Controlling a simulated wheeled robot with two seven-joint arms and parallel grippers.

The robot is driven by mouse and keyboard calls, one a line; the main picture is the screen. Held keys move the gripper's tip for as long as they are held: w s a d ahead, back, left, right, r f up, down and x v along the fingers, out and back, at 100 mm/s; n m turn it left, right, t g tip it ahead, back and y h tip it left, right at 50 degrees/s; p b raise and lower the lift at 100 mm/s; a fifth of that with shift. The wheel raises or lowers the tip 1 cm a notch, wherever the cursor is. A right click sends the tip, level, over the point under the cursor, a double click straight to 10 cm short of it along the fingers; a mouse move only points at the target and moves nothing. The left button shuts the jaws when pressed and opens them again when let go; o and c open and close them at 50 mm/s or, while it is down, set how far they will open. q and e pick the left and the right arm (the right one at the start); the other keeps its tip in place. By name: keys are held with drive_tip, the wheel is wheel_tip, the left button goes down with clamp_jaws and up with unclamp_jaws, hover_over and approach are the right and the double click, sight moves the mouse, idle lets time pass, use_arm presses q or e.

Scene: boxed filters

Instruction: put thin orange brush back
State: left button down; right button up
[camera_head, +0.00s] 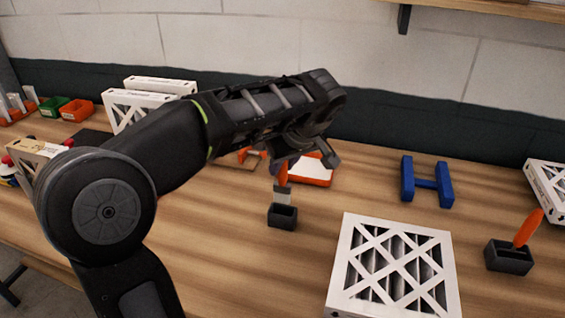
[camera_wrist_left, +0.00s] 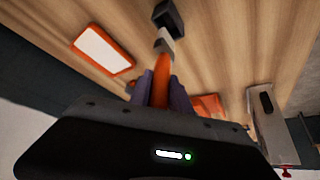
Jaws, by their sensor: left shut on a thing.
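My left gripper (camera_head: 288,163) is shut on the orange brush (camera_head: 283,176), which also shows between the fingers in the left wrist view (camera_wrist_left: 161,72). The brush points down, with its pale grey lower part just at or over the small dark holder (camera_head: 283,217). That holder shows at the top of the left wrist view (camera_wrist_left: 170,19). I cannot tell whether the tip is inside it. A second dark holder (camera_head: 508,258) at the right has a wider orange handle (camera_head: 528,228) leaning up out of it. My right gripper is not in view.
A white-framed filter (camera_head: 345,270) lies at the front middle. A blue stand (camera_head: 427,184) and an orange-rimmed white tray (camera_head: 322,183) are behind. More boxed filters stand at the left (camera_head: 118,110) and right edge (camera_head: 548,190). Bare wood surrounds the near holder.

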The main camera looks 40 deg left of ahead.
sight(284, 186)
use_arm(q)
drive_tip(key=shift+f+b, duration=1.55)
drive_tip(key=shift+f, duration=1.55)
drive_tip(key=shift+f+b, duration=0.55)
drive_tip(key=shift+b, duration=0.1)
drive_tip(key=c, duration=1.1)
unclamp_jaws()
drive_tip(key=v, duration=0.7)
drive_tip(key=shift+a+p, duration=0.15)
drive_tip(key=shift+p, duration=0.15)
drive_tip(key=shift+s+d+r, duration=0.1)
drive_tip(key=shift+d+r, duration=0.2)
drive_tip(key=shift+r, duration=0.05)
